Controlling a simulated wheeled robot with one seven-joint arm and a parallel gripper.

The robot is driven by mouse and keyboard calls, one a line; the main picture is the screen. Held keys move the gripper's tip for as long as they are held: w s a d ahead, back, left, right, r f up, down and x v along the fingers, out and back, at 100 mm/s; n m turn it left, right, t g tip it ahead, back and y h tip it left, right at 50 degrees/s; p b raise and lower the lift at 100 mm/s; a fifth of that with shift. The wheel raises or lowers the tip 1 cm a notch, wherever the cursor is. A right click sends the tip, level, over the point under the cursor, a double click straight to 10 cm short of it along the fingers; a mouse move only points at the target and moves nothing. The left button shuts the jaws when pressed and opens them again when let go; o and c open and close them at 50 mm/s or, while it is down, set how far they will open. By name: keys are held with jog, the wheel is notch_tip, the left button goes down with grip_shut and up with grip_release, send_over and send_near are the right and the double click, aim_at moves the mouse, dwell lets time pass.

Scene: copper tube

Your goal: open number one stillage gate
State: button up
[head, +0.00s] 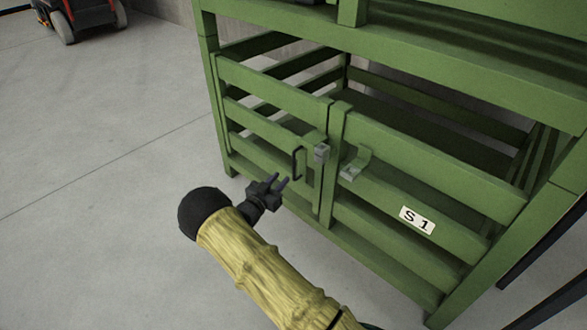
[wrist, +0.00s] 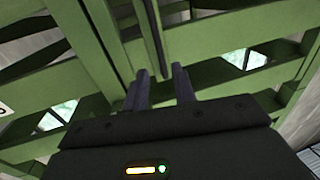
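The green slatted stillage marked S1 (head: 417,220) has a front gate of two halves that look closed. The left gate half (head: 262,87) carries a black upright handle (head: 297,163) near its inner edge. A grey latch block (head: 321,152) is beside the handle, and a green and grey bracket (head: 356,164) is on the right half. My gripper (head: 280,183) is open and empty, just left of and below the handle. In the wrist view, a dark bar, likely the handle (wrist: 151,38), runs ahead of my fingertips (wrist: 160,70); its depth between them is unclear.
A green upper frame (head: 420,45) stands over the gate. A red wheeled machine (head: 88,12) is at the far left. The grey floor (head: 100,130) left of the stillage is clear. Dark legs (head: 545,245) stand at the right.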

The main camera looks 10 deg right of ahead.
jog(key=b, duration=0.3)
send_over(294, 179)
jog(key=shift+w, duration=0.3)
jog(key=shift+c, duration=0.2)
grip_shut()
